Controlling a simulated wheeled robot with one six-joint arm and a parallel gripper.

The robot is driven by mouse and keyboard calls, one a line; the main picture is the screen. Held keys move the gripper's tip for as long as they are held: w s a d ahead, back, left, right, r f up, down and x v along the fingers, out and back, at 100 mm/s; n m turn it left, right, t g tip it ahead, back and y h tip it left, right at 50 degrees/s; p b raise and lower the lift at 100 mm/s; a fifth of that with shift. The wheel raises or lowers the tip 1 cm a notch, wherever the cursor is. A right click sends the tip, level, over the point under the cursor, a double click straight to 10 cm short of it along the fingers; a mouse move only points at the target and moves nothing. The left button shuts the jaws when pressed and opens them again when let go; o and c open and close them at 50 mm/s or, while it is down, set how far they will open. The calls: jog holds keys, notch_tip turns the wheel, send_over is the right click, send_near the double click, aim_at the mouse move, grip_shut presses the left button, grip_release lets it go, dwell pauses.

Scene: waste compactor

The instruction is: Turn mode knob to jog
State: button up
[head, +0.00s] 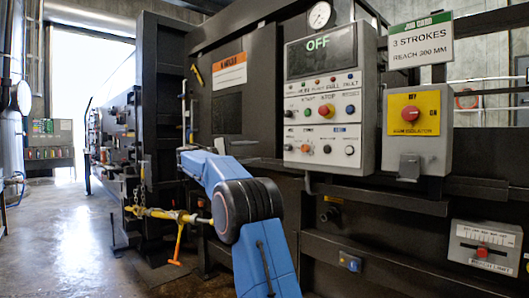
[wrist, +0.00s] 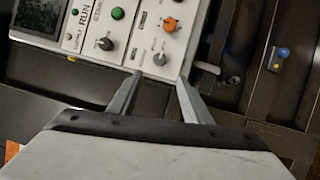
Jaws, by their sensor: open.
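The control panel (head: 322,95) is a light grey box whose screen reads OFF. The wrist view shows the panel tilted, with the orange knob (wrist: 170,24), a grey knob (wrist: 160,59) and a dark knob (wrist: 105,44). My gripper (wrist: 150,88) is open and empty, its fingertips at the panel's lower edge in the picture, just below the grey knob. The head view does not show it clearly.
A red mushroom button (head: 326,110) and a green button (head: 307,112) sit above the knobs. An isolator box (head: 416,130) with a yellow plate stands right of the panel. A slider box (head: 484,248) is lower right. Open floor (head: 70,220) lies left.

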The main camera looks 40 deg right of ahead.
jog(key=shift+v, duration=1.7)
